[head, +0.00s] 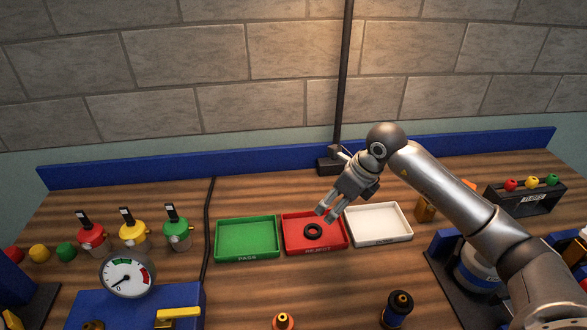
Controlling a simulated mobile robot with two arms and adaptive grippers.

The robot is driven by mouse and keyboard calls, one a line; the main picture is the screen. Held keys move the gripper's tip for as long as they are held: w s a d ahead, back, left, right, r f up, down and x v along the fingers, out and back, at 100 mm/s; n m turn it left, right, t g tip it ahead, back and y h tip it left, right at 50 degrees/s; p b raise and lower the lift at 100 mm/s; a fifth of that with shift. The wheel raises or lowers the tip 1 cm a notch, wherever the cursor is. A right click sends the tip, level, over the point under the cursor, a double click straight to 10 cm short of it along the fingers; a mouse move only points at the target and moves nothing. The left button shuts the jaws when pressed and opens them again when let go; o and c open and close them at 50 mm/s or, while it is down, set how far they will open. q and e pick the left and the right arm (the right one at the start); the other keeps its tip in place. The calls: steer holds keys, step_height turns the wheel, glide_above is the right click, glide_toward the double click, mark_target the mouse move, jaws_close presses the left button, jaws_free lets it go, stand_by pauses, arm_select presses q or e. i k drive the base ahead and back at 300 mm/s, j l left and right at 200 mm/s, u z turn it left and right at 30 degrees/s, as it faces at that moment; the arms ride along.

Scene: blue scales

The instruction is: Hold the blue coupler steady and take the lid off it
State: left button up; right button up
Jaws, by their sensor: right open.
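A small upright piece with a blue band, a dark upper part and a brass-coloured tip, apparently the blue coupler (397,309), stands near the bottom edge of the head view, right of centre. I cannot tell where its lid begins. My right gripper (328,214) is open and empty, pointing down over the red tray, well behind the coupler and apart from it. My left gripper is not in view.
A blue gauge block (190,296) and several coloured pots stand left. An orange fitting (283,321) stands at the front.

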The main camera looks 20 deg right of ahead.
mark_target(390, 320)
steer(key=k+j, duration=0.2)
steer(key=k, duration=0.3)
steer(key=k+j, duration=0.2)
steer(key=k, duration=0.25)
steer(key=k+j, duration=0.15)
steer(key=k, duration=0.35)
